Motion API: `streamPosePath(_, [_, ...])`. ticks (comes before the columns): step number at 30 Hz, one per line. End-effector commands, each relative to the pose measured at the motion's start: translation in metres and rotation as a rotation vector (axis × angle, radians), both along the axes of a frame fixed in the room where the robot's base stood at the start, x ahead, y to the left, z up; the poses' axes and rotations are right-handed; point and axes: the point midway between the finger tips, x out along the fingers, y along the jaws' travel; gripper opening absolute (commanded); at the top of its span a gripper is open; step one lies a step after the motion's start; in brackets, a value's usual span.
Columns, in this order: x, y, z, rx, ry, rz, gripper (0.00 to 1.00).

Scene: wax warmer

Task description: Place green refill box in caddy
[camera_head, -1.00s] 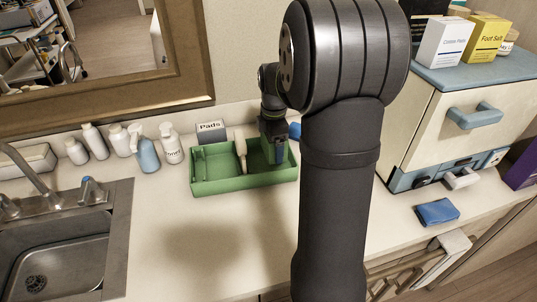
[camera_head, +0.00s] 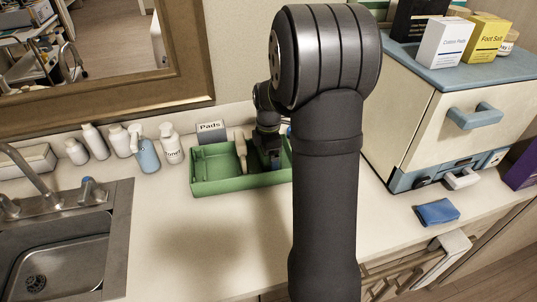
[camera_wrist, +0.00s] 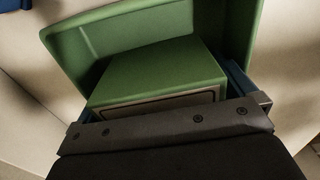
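The green caddy (camera_head: 212,183) stands on the counter below the mirror, with a wooden-handled item in its middle. My gripper (camera_head: 271,160) points down into the caddy's right compartment. In the wrist view, the green refill box (camera_wrist: 160,72) lies between the blue fingertips of my gripper (camera_wrist: 160,102), one close against each side, and the grip looks shut on it. The caddy's green wall (camera_wrist: 90,45) rises behind and beside the box. In the head view the box is largely hidden by my gripper and the caddy wall, so its contact with the floor cannot be told.
A grey Pads box (camera_head: 211,132) stands just behind the caddy. Several bottles, including a blue pump bottle (camera_head: 146,153), stand to its left. The sink (camera_head: 70,235) is at front left. A cabinet (camera_head: 430,115) and a blue cloth (camera_head: 437,213) are at right. The counter before the caddy is clear.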

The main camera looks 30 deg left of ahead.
Motion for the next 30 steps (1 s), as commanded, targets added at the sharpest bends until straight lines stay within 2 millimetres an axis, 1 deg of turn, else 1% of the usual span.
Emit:
streamPosePath(6, [0.0, 0.0, 0.001, 0.0, 0.0, 0.0, 1.0])
streamPosePath(8, [0.0, 0.0, 0.005, 0.001, -0.001, 0.0, 1.0])
streamPosePath(10, [0.001, 0.0, 0.012, 0.002, -0.002, 0.0, 1.0])
streamPosePath(14, [0.001, 0.0, 0.036, 0.003, -0.003, 0.0, 1.0])
streamPosePath(21, [0.001, 0.0, 0.088, 0.003, -0.003, 0.0, 1.0])
streamPosePath(24, [0.0, 0.0, 0.105, 0.002, -0.002, 0.0, 1.0])
streamPosePath(27, [0.0, 0.0, 0.116, 0.001, -0.001, 0.0, 1.0])
streamPosePath(30, [0.0, 0.0, 0.122, 0.001, -0.001, 0.0, 1.0])
